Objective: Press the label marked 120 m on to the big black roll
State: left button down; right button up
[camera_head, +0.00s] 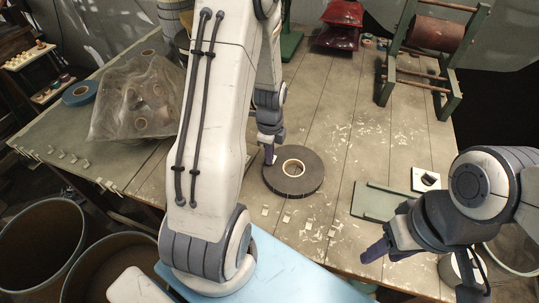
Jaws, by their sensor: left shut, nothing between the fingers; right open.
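The big black roll (309,183) lies flat on the wooden table, with a pale core ring around its hole. My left gripper (269,153) points down at the roll's upper left edge, shut and empty. A small white patch, perhaps a label, shows beside its fingertips; I cannot read it or tell whether it touches the roll. Several small pale labels (285,218) lie in a row in front of the roll, their markings too small to read. My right gripper (374,254) is open and empty near the table's front right, apart from the roll.
A green plate (371,200) and a white square with a dark centre (426,179) lie right of the roll. A green stand with a brown drum (438,34) is at the back right. A plastic bag of rolls (139,101) sits left. Pale scraps litter the otherwise clear middle.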

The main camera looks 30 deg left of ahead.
pick_arm(q)
jog(key=shift+f, duration=0.3)
dwell(0.4)
dwell(1.1)
jog(key=c, duration=1.6)
grip_release()
jog(key=c, duration=1)
grip_release()
jog(key=shift+c, duration=0.2)
jog(key=shift+o, duration=0.2)
jog(key=o, duration=0.4)
jog(key=shift+c, duration=0.2)
